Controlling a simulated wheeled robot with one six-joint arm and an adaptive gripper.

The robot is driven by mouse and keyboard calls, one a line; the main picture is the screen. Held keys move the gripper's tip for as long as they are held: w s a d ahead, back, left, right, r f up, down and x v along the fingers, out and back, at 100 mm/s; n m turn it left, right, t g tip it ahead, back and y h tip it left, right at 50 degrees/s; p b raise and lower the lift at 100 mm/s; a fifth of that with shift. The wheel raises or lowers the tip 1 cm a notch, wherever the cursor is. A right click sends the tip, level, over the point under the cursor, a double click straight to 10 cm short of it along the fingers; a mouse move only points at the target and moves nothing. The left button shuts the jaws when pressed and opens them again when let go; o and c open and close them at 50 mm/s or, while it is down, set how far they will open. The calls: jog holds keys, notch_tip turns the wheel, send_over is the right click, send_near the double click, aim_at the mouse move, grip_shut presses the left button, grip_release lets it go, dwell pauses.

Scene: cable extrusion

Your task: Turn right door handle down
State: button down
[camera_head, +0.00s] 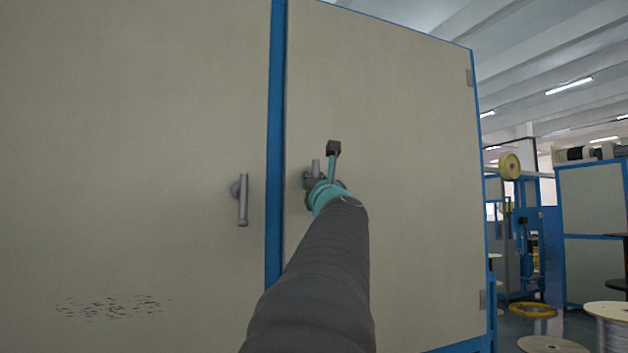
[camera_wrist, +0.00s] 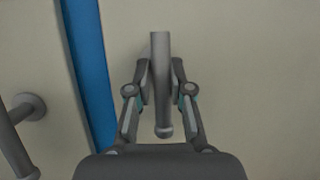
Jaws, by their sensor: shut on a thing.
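The right door handle (camera_wrist: 161,47) is a grey bar with a rounded lower end. It stands about upright in the wrist view. My gripper (camera_wrist: 160,76) is shut on it, with one finger on each side of the bar. In the head view the top of this handle (camera_head: 316,166) shows above my gripper (camera_head: 311,182), close to the right door (camera_head: 410,170). My wrist and arm hide the handle's lower part there, and its mount cannot be made out clearly.
The left door handle (camera_head: 243,200) hangs about vertical on the left door (camera_head: 130,130). A blue frame post (camera_head: 276,140) separates the doors. Hinges (camera_head: 469,78) sit at the right door's far edge. Spools (camera_head: 606,312) and machinery stand beyond on the right.

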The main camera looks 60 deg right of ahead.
jog(key=shift+s, duration=0.1)
jog(key=c, duration=1.1)
grip_release()
jog(key=shift+o, duration=0.2)
jog(key=v, duration=1.2)
